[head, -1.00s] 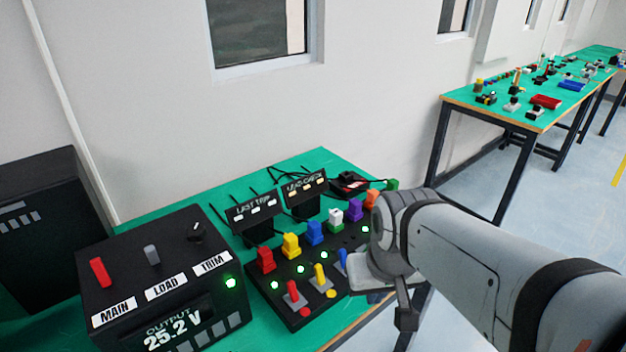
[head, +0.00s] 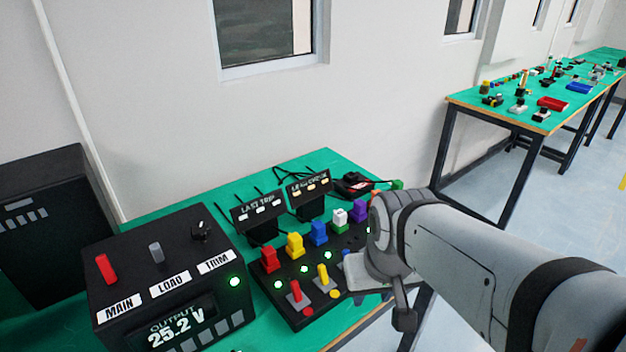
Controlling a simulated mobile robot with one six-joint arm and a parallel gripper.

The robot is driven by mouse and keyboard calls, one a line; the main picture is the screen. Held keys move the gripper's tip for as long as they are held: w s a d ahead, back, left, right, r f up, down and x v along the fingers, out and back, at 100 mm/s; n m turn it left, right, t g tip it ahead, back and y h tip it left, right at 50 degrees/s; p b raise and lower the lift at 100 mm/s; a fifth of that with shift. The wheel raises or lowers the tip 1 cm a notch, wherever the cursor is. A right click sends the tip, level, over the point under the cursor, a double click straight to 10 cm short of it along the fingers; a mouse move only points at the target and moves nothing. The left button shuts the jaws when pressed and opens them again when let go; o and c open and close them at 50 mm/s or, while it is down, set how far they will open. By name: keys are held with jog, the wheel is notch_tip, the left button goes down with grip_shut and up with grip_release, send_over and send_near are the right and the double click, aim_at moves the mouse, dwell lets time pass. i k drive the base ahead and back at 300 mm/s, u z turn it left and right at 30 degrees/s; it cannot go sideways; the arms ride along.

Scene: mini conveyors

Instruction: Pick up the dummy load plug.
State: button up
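A row of coloured plugs stands on a black panel (head: 296,313): a red plug (head: 269,259), a yellow plug (head: 295,245), a blue plug (head: 318,232), a white-and-green plug (head: 340,220) and a purple plug (head: 358,210). An orange plug (head: 372,198) is mostly hidden behind my arm. No readable label shows which one is the dummy load plug. The end of my arm is over the panel's right end and hides that part. My gripper (head: 402,316) shows only in part, at the panel's right side; its fingertips and any held thing cannot be made out.
A black power box (head: 185,245) with levers and a 25.2 V display stands at the left of the green table (head: 165,205). Two small black signs (head: 258,212) stand behind the plugs. Levers rise from the panel's front. Another green table (head: 505,112) with many parts is at upper right.

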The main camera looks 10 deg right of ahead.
aim_at(339, 216)
jog(key=u, duration=1.85)
jog(key=k, duration=1)
jog(key=z, duration=1.85)
jog(key=i, duration=1.45)
jog(key=z, duration=0.1)
